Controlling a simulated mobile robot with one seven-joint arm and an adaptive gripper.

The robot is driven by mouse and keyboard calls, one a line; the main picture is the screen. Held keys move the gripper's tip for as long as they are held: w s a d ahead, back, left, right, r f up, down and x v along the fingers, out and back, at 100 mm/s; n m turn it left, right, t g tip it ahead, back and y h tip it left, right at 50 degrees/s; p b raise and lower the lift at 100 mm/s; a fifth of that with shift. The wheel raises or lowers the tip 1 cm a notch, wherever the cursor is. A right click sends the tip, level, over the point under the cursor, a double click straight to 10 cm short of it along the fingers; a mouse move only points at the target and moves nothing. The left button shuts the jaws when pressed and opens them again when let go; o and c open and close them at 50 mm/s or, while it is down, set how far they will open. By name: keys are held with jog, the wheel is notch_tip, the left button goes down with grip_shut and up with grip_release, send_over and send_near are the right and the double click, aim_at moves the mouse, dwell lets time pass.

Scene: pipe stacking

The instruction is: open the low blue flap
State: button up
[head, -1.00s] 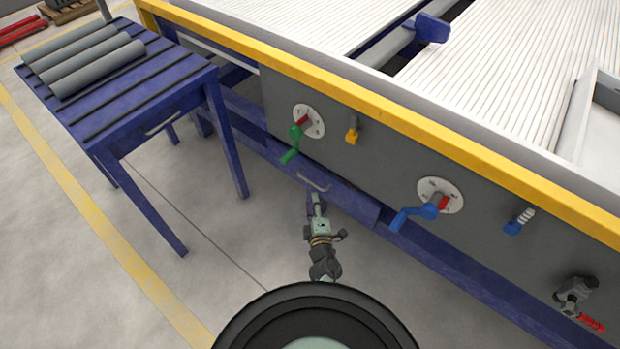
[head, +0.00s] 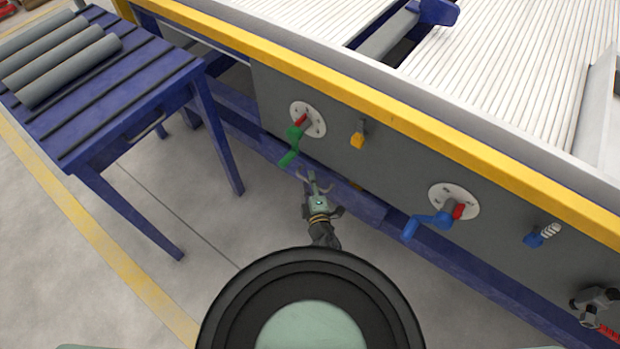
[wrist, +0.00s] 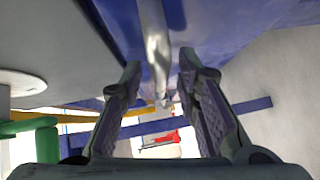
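The low blue flap (head: 357,203) is on the lower front of the grey machine side, below the green crank. In the head view a small brownish patch shows at its upper edge; I cannot tell how far it stands open. My gripper (head: 313,183) is at the flap's handle, its fingers spread. In the wrist view the metal handle (wrist: 156,45) runs between the fingertips of my gripper (wrist: 160,68), with room on both sides. The blue flap surface (wrist: 215,25) lies close behind it.
A green crank (head: 293,146) and yellow lever (head: 358,136) sit above the flap. A blue crank (head: 430,224) is to the right. A blue table (head: 130,120) with grey pipes (head: 68,70) stands at the left. The floor between is clear.

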jog(key=shift+s, duration=0.1)
jog(key=shift+c, duration=0.3)
grip_shut()
dwell(0.4)
